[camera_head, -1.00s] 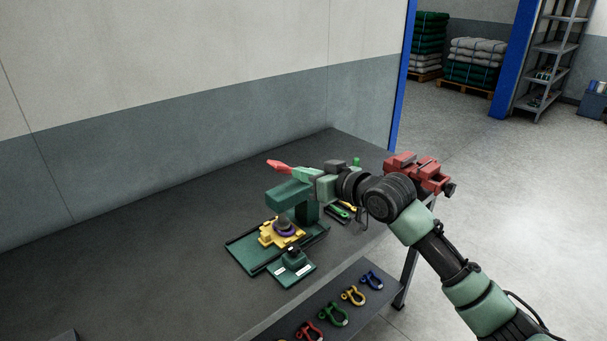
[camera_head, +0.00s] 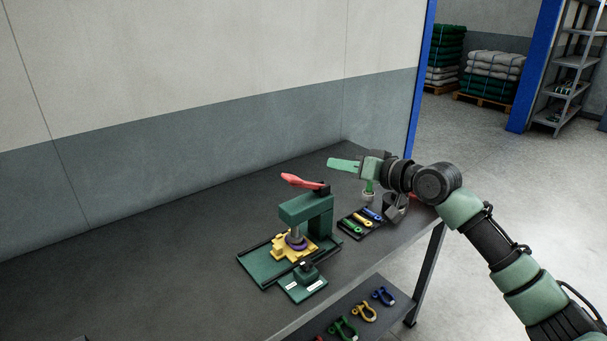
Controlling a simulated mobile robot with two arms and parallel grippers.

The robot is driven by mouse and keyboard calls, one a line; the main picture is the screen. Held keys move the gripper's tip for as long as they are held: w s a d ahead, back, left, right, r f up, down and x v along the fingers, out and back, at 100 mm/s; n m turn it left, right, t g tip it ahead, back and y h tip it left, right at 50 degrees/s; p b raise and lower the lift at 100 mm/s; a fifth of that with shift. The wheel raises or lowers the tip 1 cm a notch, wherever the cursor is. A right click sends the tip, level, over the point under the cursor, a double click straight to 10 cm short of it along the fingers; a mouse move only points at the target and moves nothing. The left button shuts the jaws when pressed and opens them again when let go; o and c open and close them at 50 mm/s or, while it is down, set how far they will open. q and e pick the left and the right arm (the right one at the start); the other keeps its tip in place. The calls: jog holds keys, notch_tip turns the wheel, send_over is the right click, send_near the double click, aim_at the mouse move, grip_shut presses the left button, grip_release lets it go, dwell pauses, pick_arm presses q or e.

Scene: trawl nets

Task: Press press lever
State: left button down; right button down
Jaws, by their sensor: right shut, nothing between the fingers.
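The press (camera_head: 310,210) is a dark green frame standing on a green base (camera_head: 262,262) on the bench. Its red lever (camera_head: 304,182) sticks out to the left from the top of the frame, roughly level. My right gripper (camera_head: 332,163) has green fingers, shut and empty, pointing left. In the picture it is above and to the right of the lever, apart from it. My left gripper is not in view.
A black tray (camera_head: 345,231) with several coloured tools lies right of the press. Shackles (camera_head: 364,312) lie on the lower shelf. A red vise is mostly hidden behind my arm. The bench (camera_head: 150,275) is clear at left.

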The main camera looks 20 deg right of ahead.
jog(key=p, duration=0.4)
send_over(307, 184)
jog(key=s, duration=0.2)
jog(key=f, duration=0.3)
jog(key=a+f+p, duration=0.1)
jog(key=s+a+f, duration=0.1)
jog(key=shift+f, duration=0.4)
jog(key=shift+w, duration=0.1)
jog(key=shift+f, duration=0.1)
